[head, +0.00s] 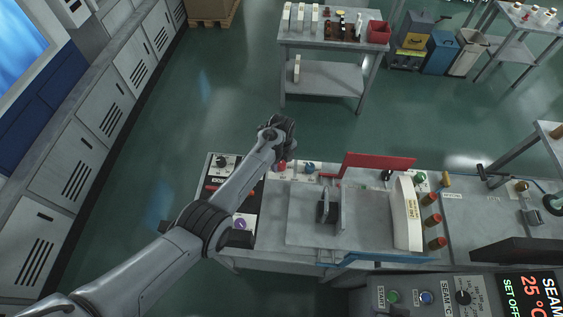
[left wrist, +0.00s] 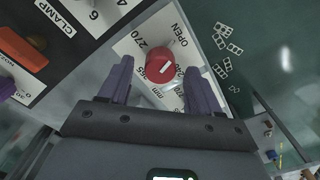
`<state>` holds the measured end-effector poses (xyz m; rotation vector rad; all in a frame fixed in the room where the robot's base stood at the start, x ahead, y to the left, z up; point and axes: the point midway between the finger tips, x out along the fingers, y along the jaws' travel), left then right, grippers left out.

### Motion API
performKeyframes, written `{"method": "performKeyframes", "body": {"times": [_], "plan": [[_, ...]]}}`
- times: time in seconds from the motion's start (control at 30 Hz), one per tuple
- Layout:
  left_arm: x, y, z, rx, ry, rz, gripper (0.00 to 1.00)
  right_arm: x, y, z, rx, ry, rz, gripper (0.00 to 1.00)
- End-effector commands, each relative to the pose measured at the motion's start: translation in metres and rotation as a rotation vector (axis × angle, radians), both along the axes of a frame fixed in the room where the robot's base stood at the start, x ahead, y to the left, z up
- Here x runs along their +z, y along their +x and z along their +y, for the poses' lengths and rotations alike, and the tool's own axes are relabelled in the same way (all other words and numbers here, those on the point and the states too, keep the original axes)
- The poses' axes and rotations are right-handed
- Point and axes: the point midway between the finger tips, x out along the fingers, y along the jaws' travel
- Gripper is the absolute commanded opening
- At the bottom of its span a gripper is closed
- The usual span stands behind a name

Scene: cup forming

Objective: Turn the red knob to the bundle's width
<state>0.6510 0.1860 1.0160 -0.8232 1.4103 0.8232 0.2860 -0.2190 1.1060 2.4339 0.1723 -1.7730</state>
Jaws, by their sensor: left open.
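The red knob (left wrist: 160,65) shows in the left wrist view on a white dial plate (left wrist: 133,47) marked "270" and "OPEN", with a white pointer line on its face. My left gripper (left wrist: 158,76) is open, with one dark finger on each side of the knob in the picture. I cannot tell whether either finger touches it. In the head view my left gripper (head: 284,150) is over the back edge of the bench, where a small red part of the knob (head: 282,166) shows beside it. I cannot make out the bundle with certainty. My right gripper is not in view.
A blue knob (head: 309,168) sits just right of the red one. A red upright plate (head: 375,163) and a curved white panel (head: 407,214) stand further right. An orange piece (left wrist: 22,47) lies near the "CLAMP" dial. Open floor lies behind the bench.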

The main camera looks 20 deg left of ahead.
Motion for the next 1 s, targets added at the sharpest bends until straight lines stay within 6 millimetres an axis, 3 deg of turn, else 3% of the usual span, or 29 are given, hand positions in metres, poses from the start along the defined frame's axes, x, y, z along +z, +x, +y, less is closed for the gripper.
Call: {"method": "performKeyframes", "body": {"times": [0.4, 0.77, 1.0], "plan": [[-0.0065, 0.0001, 0.0002, 0.002, 0.0, -0.001, 0.63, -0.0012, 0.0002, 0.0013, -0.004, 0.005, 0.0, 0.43], [-0.0064, 0.0001, 0.0003, 0.001, 0.0, -0.001, 0.1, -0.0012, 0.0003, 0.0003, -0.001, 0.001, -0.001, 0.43], [-0.0062, 0.0, 0.0004, 0.016, 0.001, 0.0, 0.07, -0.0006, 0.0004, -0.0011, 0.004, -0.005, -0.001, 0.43]]}}
